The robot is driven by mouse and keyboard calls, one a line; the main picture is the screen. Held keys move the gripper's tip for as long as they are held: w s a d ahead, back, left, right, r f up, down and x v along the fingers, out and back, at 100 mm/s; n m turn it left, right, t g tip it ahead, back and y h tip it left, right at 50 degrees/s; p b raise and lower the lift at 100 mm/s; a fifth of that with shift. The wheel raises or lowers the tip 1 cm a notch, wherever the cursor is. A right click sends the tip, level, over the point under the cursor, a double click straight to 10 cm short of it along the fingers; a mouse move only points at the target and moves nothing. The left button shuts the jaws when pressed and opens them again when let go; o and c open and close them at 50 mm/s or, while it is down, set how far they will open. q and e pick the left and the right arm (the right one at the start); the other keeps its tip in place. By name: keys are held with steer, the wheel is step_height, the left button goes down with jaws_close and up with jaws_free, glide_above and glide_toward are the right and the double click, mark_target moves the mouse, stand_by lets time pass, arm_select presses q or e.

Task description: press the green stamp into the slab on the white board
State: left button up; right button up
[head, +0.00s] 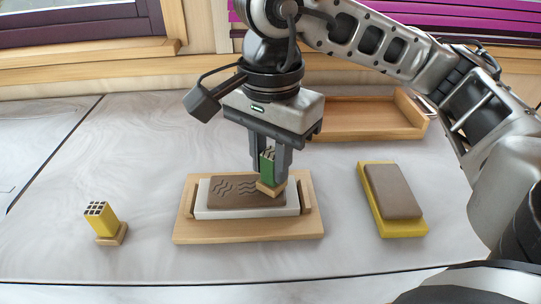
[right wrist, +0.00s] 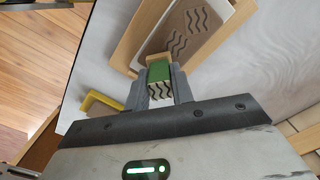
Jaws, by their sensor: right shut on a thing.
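The green stamp (head: 268,171) has a wooden foot and wavy lines on its top. My right gripper (head: 270,160) is shut on it, pointing down, with the foot over the right end of the brown slab (head: 232,198). Whether the foot touches the slab I cannot tell. In the right wrist view the green stamp (right wrist: 158,72) sits between the fingers, beside the marked slab (right wrist: 195,28). My left gripper is not in view.
The white board rests in a wooden holder (head: 250,232). A yellow stamp (head: 100,216) stands to the left. A yellow board (head: 405,229) with a plain brown slab (head: 393,190) lies to the right. An empty wooden tray (head: 365,115) is behind. The front tabletop is clear.

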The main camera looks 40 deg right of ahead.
steer(key=shift+r+p, duration=2.2)
steer(key=shift+r, duration=1.3)
steer(key=shift+f, duration=0.1)
